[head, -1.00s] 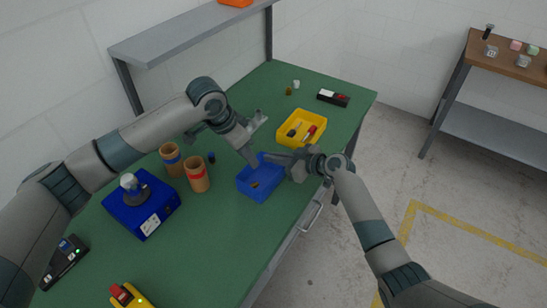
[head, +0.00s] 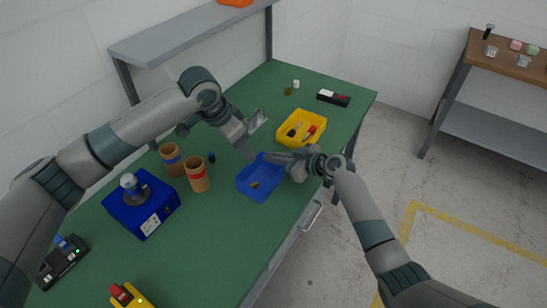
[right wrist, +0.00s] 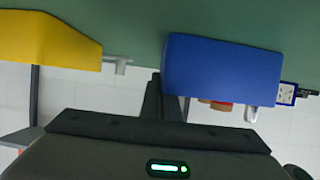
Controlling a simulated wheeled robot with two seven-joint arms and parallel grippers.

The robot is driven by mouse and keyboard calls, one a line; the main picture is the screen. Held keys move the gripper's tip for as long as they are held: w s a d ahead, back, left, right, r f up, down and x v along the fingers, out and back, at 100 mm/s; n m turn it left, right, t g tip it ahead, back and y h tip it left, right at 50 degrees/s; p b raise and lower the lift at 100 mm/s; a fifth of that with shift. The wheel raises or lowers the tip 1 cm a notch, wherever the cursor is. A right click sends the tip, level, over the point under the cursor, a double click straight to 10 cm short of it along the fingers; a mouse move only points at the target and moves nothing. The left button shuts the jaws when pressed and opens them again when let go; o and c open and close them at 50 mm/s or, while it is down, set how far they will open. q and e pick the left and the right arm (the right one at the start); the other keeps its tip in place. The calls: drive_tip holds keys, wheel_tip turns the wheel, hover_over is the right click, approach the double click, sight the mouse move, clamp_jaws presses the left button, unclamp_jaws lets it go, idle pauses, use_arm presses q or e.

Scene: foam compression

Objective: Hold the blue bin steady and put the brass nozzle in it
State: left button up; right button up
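The blue bin (head: 262,191) stands on the green table near its right edge. A small brownish thing (head: 254,184) lies inside it; it may be the brass nozzle, but is too small to be sure. Another small brass-brown piece (head: 288,91) stands at the back. My left gripper (head: 248,156) points down just behind the bin's far left edge; its fingertips are too small to read. My right gripper (head: 272,156) is at the bin's far right corner. In the right wrist view its dark fingers (right wrist: 165,102) are at the edge of the blue bin (right wrist: 222,68); their gap is hidden.
A yellow bin (head: 292,142) with several tools stands behind the blue bin. Two brown cups (head: 197,176) and a blue machine (head: 142,212) stand left. A white piece (head: 296,84) and a dark box (head: 334,98) are at the back. The table's near middle is clear.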

drive_tip(key=o, duration=0.5)
drive_tip(key=shift+d, duration=0.15)
drive_tip(key=v, duration=1.1)
drive_tip(key=shift+s+d+r, duration=0.1)
drive_tip(key=shift+s+d, duration=0.15)
drive_tip(key=shift+s, duration=0.05)
drive_tip(key=shift+d, duration=0.1)
